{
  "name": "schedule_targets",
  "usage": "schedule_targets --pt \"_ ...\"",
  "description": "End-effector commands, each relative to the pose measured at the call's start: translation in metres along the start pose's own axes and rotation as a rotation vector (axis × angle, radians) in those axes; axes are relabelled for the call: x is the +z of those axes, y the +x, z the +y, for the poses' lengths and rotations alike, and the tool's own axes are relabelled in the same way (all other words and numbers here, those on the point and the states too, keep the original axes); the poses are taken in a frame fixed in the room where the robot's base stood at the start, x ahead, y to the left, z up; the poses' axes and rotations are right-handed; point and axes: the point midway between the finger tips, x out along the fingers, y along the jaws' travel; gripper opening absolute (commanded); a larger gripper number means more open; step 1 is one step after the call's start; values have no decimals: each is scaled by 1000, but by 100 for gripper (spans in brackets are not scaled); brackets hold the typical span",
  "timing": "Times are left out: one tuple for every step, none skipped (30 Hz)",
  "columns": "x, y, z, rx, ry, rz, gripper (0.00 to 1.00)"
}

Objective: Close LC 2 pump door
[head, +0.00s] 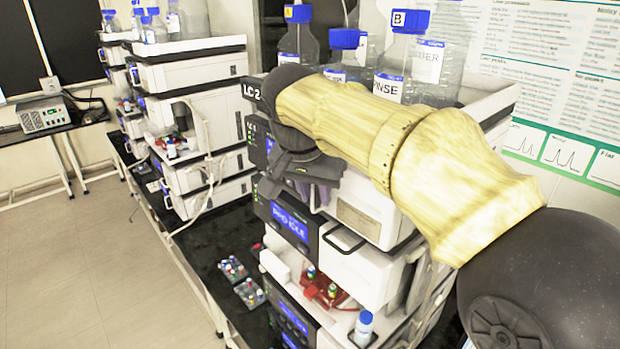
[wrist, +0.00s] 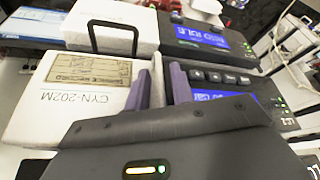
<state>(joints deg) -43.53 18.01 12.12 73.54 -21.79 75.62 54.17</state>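The LC 2 stack's pump is the module with the green-lit display (head: 258,142), below the "LC 2" sign (head: 251,91). In the wrist view its white front (wrist: 75,75) carries a beige label and the text CYN-202M. A thin pale upright edge (wrist: 157,72), apparently the pump door seen edge-on, stands out beside this front. My gripper (wrist: 160,88) has its two purple fingers on either side of that edge, with a small gap visible at the right finger; it looks open. In the head view my gripper (head: 315,190) is at the pump front, and my wrist hides much of the door.
Below is a module with a blue "IDLE" display (head: 289,222) and black handle (head: 343,240). Solvent bottles (head: 345,55) stand on top of the stack. Small vial racks (head: 233,269) lie on the black bench. Another stack (head: 190,85) stands behind left; the floor (head: 85,260) at left is clear.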

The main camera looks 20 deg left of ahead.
Motion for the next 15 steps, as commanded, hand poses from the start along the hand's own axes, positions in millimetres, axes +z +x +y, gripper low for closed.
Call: schedule_targets --pt "-4 -3 3 3 5 9 28" --pt "-4 -5 3 3 5 10 28" --pt "-4 -8 2 1 5 11 28" --pt "-4 -11 2 0 5 12 28" --pt "-4 -14 2 0 5 12 28" --pt "-4 -19 1 -1 5 13 28" --pt "-3 -23 1 -2 5 12 28" --pt "-3 -28 1 -3 5 12 28" --pt "-3 -34 1 -2 4 11 28" --pt "-3 -39 0 -4 4 11 28" --pt "-2 -44 0 -3 3 10 28" --pt "-2 -51 -1 -3 3 9 28" --pt "-2 -56 -1 -4 3 9 28" --pt "-1 -60 -1 -3 2 8 28" --pt "-1 -67 -1 -4 2 8 28"
